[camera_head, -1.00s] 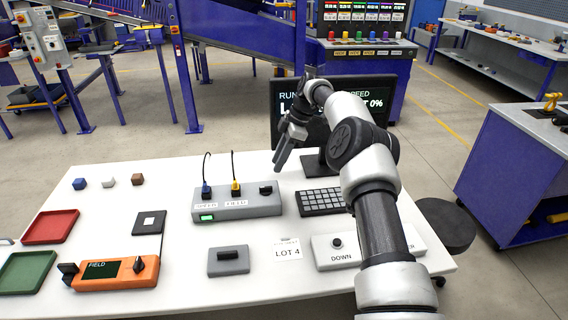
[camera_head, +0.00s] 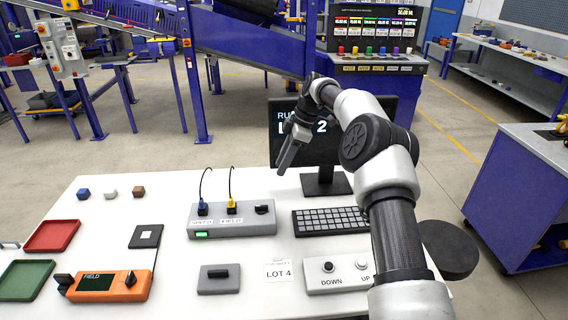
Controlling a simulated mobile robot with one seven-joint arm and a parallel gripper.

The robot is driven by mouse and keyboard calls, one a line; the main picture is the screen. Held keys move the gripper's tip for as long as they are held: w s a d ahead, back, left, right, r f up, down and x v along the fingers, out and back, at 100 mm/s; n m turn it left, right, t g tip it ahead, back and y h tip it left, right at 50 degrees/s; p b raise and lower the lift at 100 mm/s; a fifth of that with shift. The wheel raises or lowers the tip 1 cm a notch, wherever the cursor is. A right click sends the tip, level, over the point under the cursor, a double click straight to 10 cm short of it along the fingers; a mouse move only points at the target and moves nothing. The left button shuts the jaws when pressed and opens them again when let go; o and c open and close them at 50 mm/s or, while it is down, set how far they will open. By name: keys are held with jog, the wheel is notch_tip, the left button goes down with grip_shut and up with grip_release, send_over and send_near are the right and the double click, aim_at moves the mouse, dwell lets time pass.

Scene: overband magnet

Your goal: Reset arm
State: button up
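My arm rises from the lower right of the view and bends left over the white table (camera_head: 180,268). My gripper (camera_head: 284,166) hangs in the air, pointing down and left, in front of the monitor (camera_head: 345,158) and to the right of the grey socket box (camera_head: 240,222). It looks empty. Its fingers are seen edge-on and overlap, so I cannot see a gap between them. The arm hides part of the monitor and the right end of the keyboard (camera_head: 325,220).
The table holds a red tray (camera_head: 52,236), a green tray (camera_head: 22,282), an orange field meter (camera_head: 108,287), several small cubes, a grey switch block (camera_head: 218,280) and a DOWN/UP box (camera_head: 336,276). A round black stool (camera_head: 449,248) stands at right. Blue machinery stands behind.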

jog(key=s+r+m+t+h+p, duration=0.1)
jog(key=s+r+m+h+p, duration=0.2)
jog(key=s+r, duration=0.8)
jog(key=s+r+m+t+h+p, duration=0.15)
jog(key=s+r+m, duration=0.25)
jog(key=s+r, duration=0.7)
jog(key=s+d+r+m+t+p, duration=0.1)
jog(key=s+d+m, duration=0.1)
jog(key=s, duration=0.5)
jog(key=s+d+r+m+t+p, duration=0.1)
jog(key=s+d+m+p, duration=0.1)
jog(key=s+m, duration=0.3)
jog(key=s+d+r+m+t+p, duration=0.1)
jog(key=s+d+r+m, duration=0.1)
jog(key=s, duration=0.7)
jog(key=shift+s+d+m+p, duration=0.25)
jog(key=shift+d+m+p, duration=0.15)
jog(key=shift+d+m, duration=0.5)
